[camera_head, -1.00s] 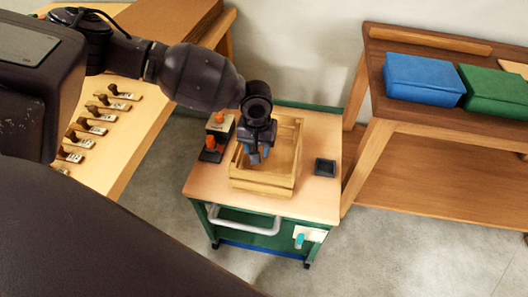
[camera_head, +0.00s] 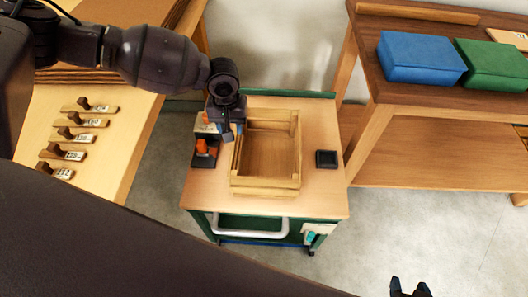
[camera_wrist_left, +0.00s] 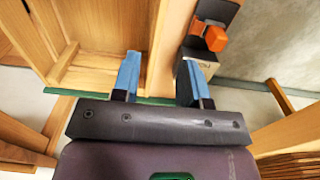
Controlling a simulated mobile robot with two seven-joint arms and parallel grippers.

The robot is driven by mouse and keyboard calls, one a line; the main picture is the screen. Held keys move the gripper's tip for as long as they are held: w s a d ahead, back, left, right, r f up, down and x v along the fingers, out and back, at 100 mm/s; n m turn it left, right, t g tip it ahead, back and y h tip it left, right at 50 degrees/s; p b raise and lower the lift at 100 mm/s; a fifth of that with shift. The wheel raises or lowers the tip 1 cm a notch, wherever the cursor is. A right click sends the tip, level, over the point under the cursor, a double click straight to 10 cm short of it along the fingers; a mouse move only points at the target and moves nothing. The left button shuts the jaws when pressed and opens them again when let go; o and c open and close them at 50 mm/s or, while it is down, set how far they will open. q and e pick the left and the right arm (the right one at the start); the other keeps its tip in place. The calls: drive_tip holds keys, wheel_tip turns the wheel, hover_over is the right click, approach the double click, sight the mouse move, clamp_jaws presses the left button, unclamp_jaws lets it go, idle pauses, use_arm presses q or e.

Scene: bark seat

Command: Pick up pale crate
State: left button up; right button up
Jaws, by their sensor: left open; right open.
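The pale crate (camera_head: 268,186) is an open, empty wooden box standing upright on the small trolley top (camera_head: 325,200). My left gripper (camera_head: 229,131) is open at the crate's left wall, toward its back corner. In the left wrist view the gripper (camera_wrist_left: 158,80) has its two blue fingers apart, with the crate's wall (camera_wrist_left: 172,35) showing between them. One finger appears on the inner side and one on the outer side; I cannot tell how deep they reach. My right gripper (camera_head: 410,286) is open and empty at the bottom right, far from the crate; only its dark fingertips show.
A black holder with orange parts (camera_head: 205,150) stands close to the crate's left wall, beside my left gripper. A small dark square tray (camera_head: 327,159) lies to the right. A bench with blue (camera_head: 421,57) and green boxes (camera_head: 492,65) stands at right; a tool bench (camera_head: 100,140) stands at left.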

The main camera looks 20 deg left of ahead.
sight(236, 145)
use_arm(q)
wheel_tip(236, 145, down, 5)
drive_tip(key=shift+b, duration=0.65)
drive_tip(key=f, duration=0.1)
drive_tip(key=f+b, duration=0.1)
drive_tip(key=f, duration=0.2)
drive_tip(key=shift+w+d+f+b, duration=0.1)
drive_tip(key=shift+w+f+b, duration=0.2)
drive_tip(key=shift+w+b, duration=0.1)
drive_tip(key=shift+f, duration=0.4)
drive_tip(key=shift+r, duration=0.1)
clamp_jaws()
